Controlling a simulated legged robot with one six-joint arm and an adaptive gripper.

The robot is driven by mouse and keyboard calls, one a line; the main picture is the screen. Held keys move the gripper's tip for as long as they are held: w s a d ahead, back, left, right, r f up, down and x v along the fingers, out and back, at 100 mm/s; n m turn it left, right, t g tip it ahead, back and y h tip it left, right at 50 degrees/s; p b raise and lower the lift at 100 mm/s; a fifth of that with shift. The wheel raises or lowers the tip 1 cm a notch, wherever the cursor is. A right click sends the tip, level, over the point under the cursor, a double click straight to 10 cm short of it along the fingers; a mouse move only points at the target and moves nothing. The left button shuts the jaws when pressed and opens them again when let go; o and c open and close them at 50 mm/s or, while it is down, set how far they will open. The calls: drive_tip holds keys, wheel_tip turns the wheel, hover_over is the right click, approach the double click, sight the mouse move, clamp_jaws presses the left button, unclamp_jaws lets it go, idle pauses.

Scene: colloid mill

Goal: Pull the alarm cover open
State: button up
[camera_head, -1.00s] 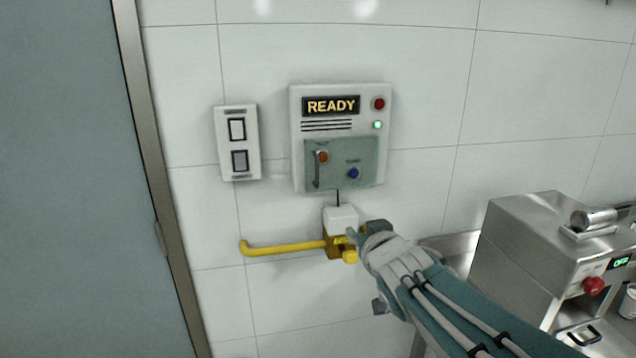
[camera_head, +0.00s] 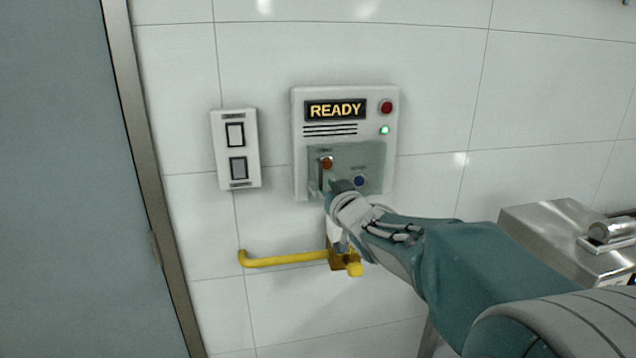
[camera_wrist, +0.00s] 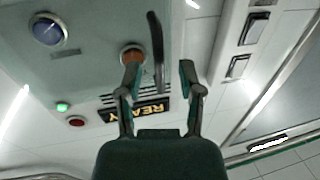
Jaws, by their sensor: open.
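The alarm cover (camera_head: 350,156) is a grey-green see-through panel on the lower part of the white alarm box (camera_head: 392,120). It looks closed, with an orange button (camera_head: 327,163) and a blue button (camera_head: 359,181) showing through it. Its dark upright handle (camera_head: 319,172) is at the cover's left side and also shows in the wrist view (camera_wrist: 157,50). My gripper (camera_wrist: 159,72) is open, with one finger on each side of the handle in the wrist view. I cannot tell whether a finger touches it. In the head view my gripper (camera_head: 329,186) is at the cover's lower left, partly hidden by my wrist.
A double switch plate (camera_head: 236,149) is on the wall to the left, beside a door (camera_head: 55,180). A yellow lever (camera_head: 285,259) sticks out below the box, partly behind my arm. A steel machine (camera_head: 560,235) stands at the right.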

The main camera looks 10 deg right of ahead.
drive_tip(key=shift+w+a, duration=0.2)
drive_tip(key=shift+w, duration=0.95)
clamp_jaws()
drive_tip(key=shift+s+d, duration=0.1)
drive_tip(key=shift+s, duration=0.05)
